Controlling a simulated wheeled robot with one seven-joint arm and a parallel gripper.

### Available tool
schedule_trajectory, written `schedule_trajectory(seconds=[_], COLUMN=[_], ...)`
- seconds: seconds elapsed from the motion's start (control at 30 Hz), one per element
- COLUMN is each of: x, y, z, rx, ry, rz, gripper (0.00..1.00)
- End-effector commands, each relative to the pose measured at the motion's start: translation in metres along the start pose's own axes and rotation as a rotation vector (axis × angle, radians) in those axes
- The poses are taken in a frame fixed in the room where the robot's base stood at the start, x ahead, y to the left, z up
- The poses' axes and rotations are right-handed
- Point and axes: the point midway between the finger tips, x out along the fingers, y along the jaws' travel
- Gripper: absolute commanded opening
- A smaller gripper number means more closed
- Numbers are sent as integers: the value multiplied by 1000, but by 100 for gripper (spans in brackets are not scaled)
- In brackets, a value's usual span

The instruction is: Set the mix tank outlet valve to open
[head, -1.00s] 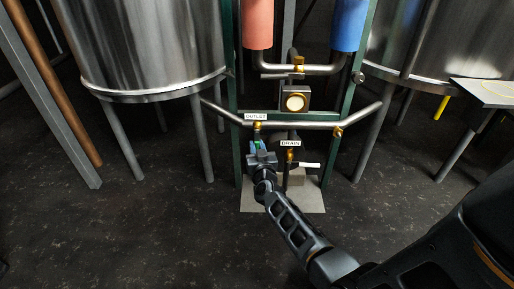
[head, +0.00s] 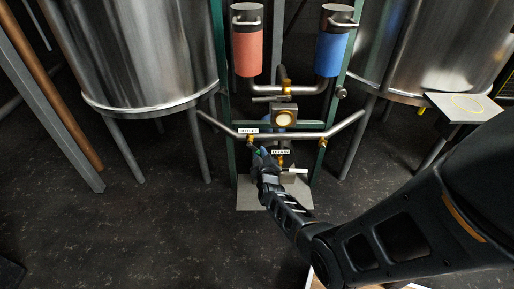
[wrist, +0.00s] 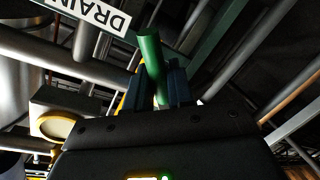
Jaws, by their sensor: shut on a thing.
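The mix tank outlet valve is a brass body (head: 250,140) under the OUTLET label (head: 248,131) on the horizontal pipe. Its green handle (wrist: 150,55) passes between the dark blue fingers of my gripper (wrist: 160,88) in the wrist view. In the head view my gripper (head: 263,155) is below and to the right of the valve body. My gripper is shut on the handle and hides most of it there. The handle seems to slant down to the right, but its exact angle is hard to tell.
A green frame (head: 316,165) borders the piping. Steel tanks (head: 150,60) stand either side. Dark floor (head: 150,235) in front is clear.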

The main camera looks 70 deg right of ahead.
Motion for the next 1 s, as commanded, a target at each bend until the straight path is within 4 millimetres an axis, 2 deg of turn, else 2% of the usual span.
schedule_trajectory(seconds=[0.03, 0.6, 1.0], x=[-2, -7, -9], y=[6, 32, 41], z=[-6, -14, -20], rx=[-45, -559, -786], ry=[-10, -111, -155], rz=[-3, -1, 1], gripper=[0, 0, 0])
